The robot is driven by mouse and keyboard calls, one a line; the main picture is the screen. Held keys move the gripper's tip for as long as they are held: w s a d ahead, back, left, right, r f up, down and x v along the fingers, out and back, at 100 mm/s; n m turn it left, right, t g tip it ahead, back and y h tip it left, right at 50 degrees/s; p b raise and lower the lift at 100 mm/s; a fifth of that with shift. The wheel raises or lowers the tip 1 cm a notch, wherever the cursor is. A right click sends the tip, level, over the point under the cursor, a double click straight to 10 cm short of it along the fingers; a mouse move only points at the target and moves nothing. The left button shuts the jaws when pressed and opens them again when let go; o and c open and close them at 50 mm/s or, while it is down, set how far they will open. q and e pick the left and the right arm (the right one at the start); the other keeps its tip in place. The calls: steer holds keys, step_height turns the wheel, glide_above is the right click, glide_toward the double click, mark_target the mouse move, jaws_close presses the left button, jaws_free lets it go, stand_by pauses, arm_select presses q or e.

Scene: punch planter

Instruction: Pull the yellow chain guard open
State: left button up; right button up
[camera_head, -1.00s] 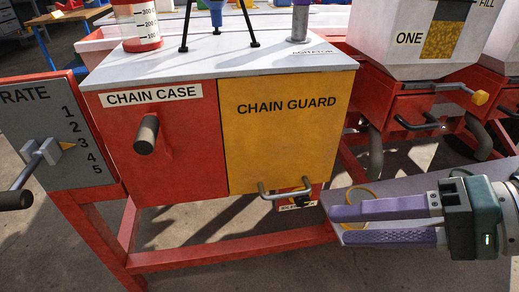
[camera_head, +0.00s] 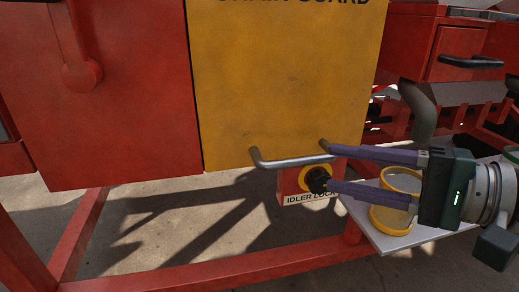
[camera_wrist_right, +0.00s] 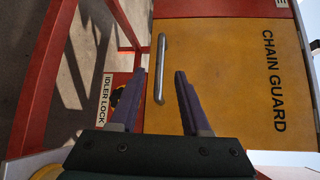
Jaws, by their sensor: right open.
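The yellow chain guard (camera_head: 285,80) is a flat door panel, closed beside the red chain case front; it also fills much of the right wrist view (camera_wrist_right: 215,70). Its grey bar handle (camera_head: 290,161) runs along the lower edge. My right gripper (camera_head: 328,168) is open at the handle's right end, one finger above the other. In the right wrist view the handle (camera_wrist_right: 161,55) shows between the two finger lines, with no grip on it. Whether a finger touches it, I cannot tell. My left gripper is out of view.
The idler lock (camera_head: 317,180), a black knob on a yellow ring, sits just below the handle, close to my lower finger. A red frame beam (camera_head: 220,268) crosses below.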

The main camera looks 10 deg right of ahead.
mark_target(306, 163)
steer(key=b+x, duration=0.2)
steer(key=x, duration=0.5)
steer(key=shift+c, duration=0.3)
jaws_close()
stand_by(0.9)
